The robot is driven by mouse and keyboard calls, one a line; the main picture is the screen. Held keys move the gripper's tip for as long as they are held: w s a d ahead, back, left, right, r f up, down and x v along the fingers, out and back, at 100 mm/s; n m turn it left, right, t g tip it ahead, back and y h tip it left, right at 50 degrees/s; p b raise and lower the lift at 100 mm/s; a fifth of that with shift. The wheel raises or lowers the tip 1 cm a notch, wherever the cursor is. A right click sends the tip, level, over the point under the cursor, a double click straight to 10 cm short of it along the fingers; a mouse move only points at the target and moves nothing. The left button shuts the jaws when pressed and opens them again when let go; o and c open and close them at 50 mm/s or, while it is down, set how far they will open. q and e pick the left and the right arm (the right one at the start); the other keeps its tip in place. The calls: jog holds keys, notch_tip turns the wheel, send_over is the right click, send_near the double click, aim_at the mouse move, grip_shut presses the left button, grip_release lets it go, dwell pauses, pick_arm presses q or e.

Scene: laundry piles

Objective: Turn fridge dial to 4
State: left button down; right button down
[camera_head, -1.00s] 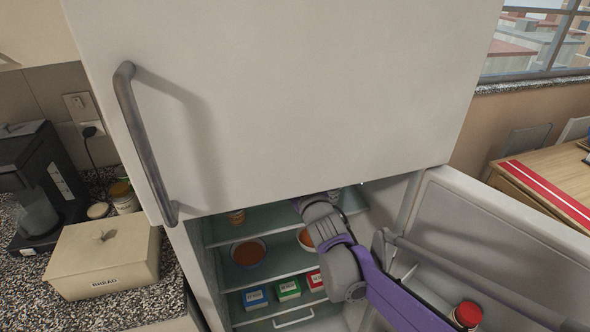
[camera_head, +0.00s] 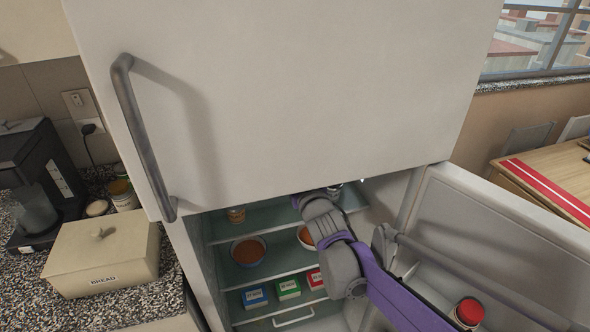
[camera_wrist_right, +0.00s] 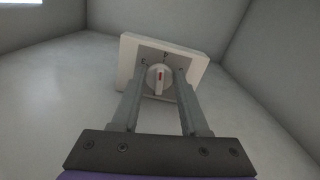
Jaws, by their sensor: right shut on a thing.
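In the right wrist view, the fridge dial (camera_wrist_right: 160,77) is a round white knob with a red mark, set on a pale square plate (camera_wrist_right: 128,50) inside the fridge. In the head view, my right arm reaches into the open lower compartment of the fridge (camera_head: 290,110), and the upper door hides the dial and the gripper. My left gripper is not in view.
The open lower fridge door (camera_head: 510,235) stands at the right, with a red-lidded jar (camera_head: 467,313) in its rack. Shelves hold bowls (camera_head: 248,251) and small boxes (camera_head: 288,289). A bread box (camera_head: 103,255) and coffee maker (camera_head: 40,180) are on the left counter.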

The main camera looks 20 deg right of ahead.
jog(key=shift+m, duration=0.9)
jog(key=shift+c, duration=2.2)
grip_release()
jog(key=shift+s, duration=0.15)
jog(key=s, duration=1)
jog(key=shift+s+d+b, duration=0.15)
jog(key=shift+s+b, duration=0.15)
jog(key=shift+b, duration=0.1)
